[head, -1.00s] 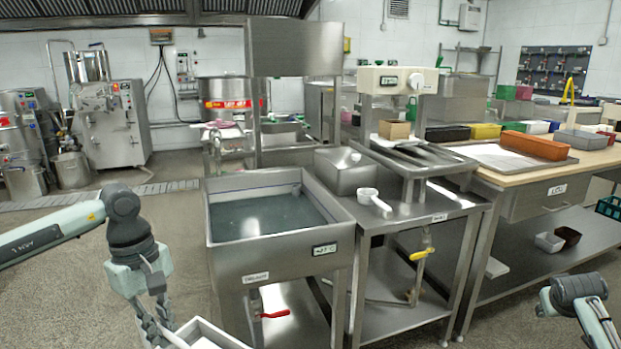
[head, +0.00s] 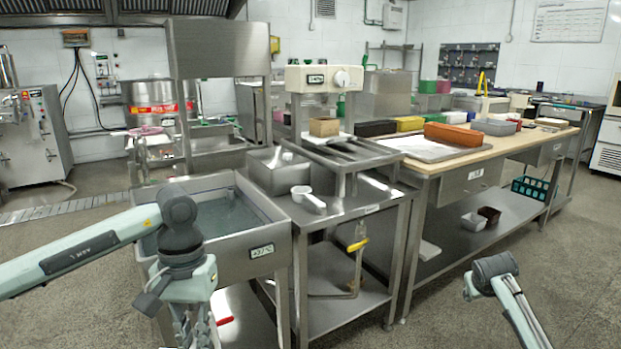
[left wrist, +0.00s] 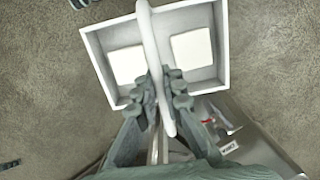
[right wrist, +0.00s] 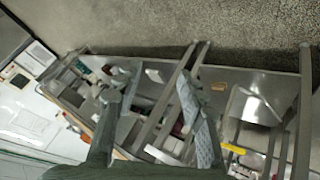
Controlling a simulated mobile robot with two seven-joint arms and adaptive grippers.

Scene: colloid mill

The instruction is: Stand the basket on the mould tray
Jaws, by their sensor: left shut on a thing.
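My left gripper (left wrist: 166,96) is shut on the handle of a white open basket (left wrist: 223,50), which hangs over the floor in the left wrist view. Two pale square blocks (left wrist: 192,48) lie in the basket, one either side of the handle. In the head view my left gripper (head: 195,338) is cut off at the bottom edge, and the basket is out of sight. My right gripper (right wrist: 155,105) is open and empty.
A steel water basin (head: 262,234) and a steel bench (head: 350,205) stand between my left arm and the wood-topped table (head: 490,153). A white scoop (head: 308,198) lies on the bench. Black (head: 376,128) and yellow (head: 410,123) moulds stand behind the tray. Floor is clear at right.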

